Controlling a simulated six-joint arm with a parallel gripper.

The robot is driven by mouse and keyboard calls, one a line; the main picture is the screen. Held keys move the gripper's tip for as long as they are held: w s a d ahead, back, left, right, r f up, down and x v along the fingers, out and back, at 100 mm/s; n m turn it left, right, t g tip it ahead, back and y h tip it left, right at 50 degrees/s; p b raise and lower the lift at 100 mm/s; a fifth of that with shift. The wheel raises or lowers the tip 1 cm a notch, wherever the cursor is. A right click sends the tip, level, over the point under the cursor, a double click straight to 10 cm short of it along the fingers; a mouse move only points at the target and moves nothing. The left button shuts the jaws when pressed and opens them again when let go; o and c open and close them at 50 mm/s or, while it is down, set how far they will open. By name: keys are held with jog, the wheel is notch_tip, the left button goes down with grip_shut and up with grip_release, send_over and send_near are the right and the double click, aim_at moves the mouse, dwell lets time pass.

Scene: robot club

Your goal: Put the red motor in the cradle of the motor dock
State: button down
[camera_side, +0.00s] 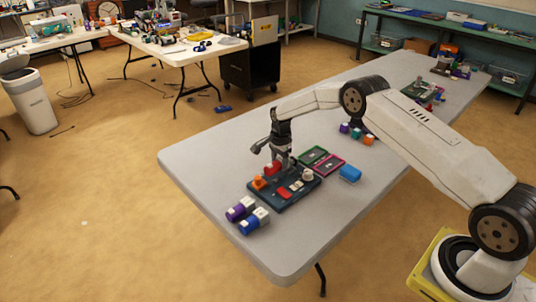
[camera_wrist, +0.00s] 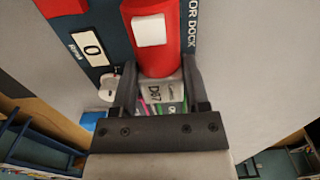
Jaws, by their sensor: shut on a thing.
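The red motor (camera_wrist: 165,55), a cylinder with a white patch, lies between the two fingers of my gripper (camera_wrist: 158,70) in the wrist view. In the side view it shows as a small red shape (camera_side: 272,169) at the dock's far left side, under my gripper (camera_side: 282,160). My gripper points down and is shut on the red motor. The motor dock (camera_side: 287,205) is a dark blue-grey board; its lettered edge (camera_wrist: 192,28) runs beside the motor in the wrist view. The cradle under the motor is hidden, so I cannot tell whether the motor rests in it.
The dock also bears an orange part (camera_side: 259,183), a flat red piece (camera_side: 283,192) and a white knob (camera_side: 308,174). A purple motor (camera_side: 236,211) and a blue motor (camera_side: 252,221) lie in front.

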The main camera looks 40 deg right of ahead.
jog(key=shift+f, duration=1.05)
dwell(1.3)
grip_release()
jog(key=shift+r, duration=0.1)
dwell(0.3)
jog(key=shift+r, duration=3.9)
jog(key=shift+r, duration=0.1)
